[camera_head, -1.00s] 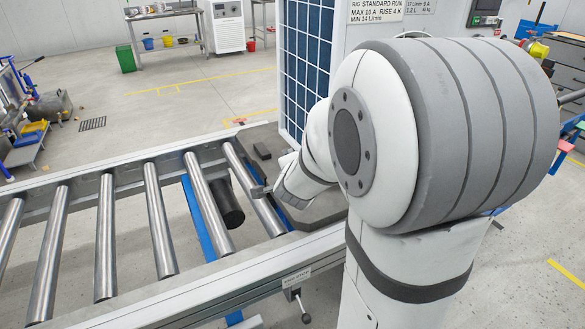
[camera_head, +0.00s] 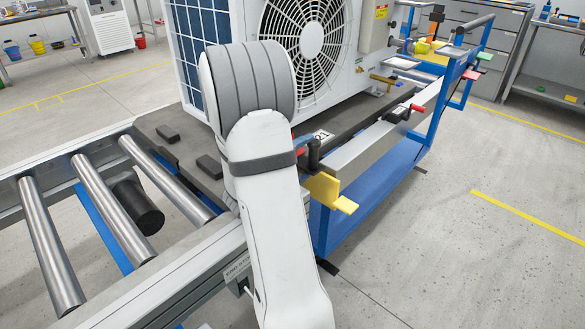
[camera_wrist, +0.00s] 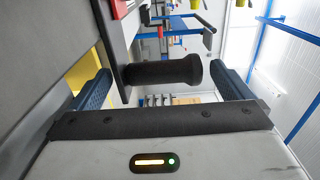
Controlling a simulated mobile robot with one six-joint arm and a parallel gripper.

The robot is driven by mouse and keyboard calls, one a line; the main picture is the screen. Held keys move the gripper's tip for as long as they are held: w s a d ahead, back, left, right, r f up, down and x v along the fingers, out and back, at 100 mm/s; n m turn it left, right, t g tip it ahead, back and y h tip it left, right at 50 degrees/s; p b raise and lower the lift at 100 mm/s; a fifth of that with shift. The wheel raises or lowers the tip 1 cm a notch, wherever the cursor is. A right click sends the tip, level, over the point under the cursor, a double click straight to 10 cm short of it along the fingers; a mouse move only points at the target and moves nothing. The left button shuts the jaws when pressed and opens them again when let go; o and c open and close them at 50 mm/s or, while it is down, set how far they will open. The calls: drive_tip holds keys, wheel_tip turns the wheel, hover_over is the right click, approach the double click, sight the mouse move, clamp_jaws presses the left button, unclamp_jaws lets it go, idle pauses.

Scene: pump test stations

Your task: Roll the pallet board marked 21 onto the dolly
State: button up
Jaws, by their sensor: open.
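The dark pallet board (camera_head: 185,150) carries a large white fan unit (camera_head: 345,60). A small white label (camera_head: 322,135) that looks like 21 is at its near edge. The board's left end is beside the rollers, and it runs right along the blue dolly (camera_head: 375,190); my arm hides part of the join. In the head view a black upright handle (camera_head: 313,154) stands by the board's near edge. In the wrist view my open gripper (camera_wrist: 163,86) has its two blue fingers on either side of a black handle (camera_wrist: 165,72), with gaps visible.
The roller conveyor (camera_head: 95,190) is at the left. A yellow stop (camera_head: 328,190) sticks out at the dolly's near end, and a red-handled clamp (camera_head: 415,107) sits on its side rail. Grey drawers (camera_head: 480,45) stand behind. Floor at the right is clear.

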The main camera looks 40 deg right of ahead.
sight(312, 154)
drive_tip(key=shift+w+d, duration=0.15)
drive_tip(key=shift+d, duration=1.6)
drive_tip(key=shift+c, duration=0.6)
